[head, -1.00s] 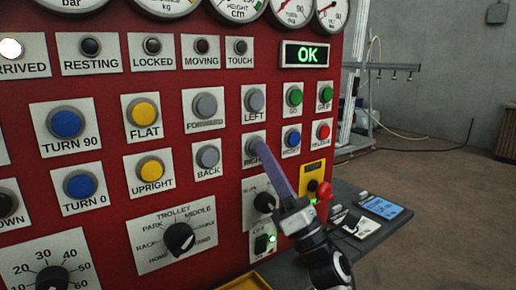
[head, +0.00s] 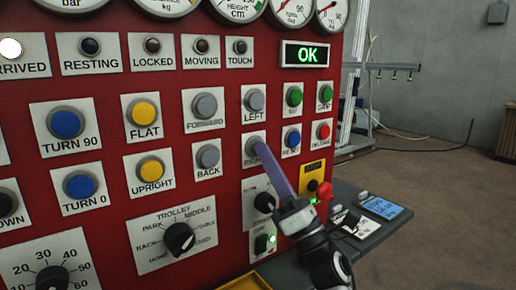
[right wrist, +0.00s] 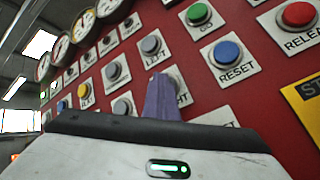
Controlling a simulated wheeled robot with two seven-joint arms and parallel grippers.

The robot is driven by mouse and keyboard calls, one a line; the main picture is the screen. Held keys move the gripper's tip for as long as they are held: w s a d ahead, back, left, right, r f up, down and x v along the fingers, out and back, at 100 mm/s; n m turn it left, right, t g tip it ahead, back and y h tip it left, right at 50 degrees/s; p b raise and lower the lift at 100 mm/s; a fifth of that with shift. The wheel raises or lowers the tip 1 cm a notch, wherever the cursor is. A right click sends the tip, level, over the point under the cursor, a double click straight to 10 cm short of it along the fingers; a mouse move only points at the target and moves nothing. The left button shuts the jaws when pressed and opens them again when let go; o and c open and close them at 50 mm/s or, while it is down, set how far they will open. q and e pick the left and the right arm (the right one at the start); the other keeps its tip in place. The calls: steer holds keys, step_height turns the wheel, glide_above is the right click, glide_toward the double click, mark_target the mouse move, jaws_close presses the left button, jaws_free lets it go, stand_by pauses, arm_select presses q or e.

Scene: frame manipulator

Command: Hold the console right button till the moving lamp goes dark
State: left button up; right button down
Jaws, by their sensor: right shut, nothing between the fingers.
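The red console (head: 215,80) fills the left and middle of the head view. My right gripper (head: 257,146) is shut and empty, its purple fingertips at the grey RIGHT button (head: 250,145), which they partly cover. Whether the button is pressed in cannot be told. In the right wrist view the gripper (right wrist: 160,82) covers most of the button and its label (right wrist: 183,98). The MOVING lamp (head: 202,46) is dark. The ARRIVED lamp (head: 11,49) glows white. My left gripper is not in view.
The LEFT button (head: 254,100) is just above, and the blue RESET button (head: 292,139) is to the right. The display (head: 305,55) reads OK. Open floor lies further right.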

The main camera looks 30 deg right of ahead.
stand_by(0.7)
steer(key=shift+s+d, duration=0.1)
steer(key=shift+s, duration=0.7)
steer(key=s, duration=0.5)
steer(key=shift+d, duration=0.15)
stand_by(0.4)
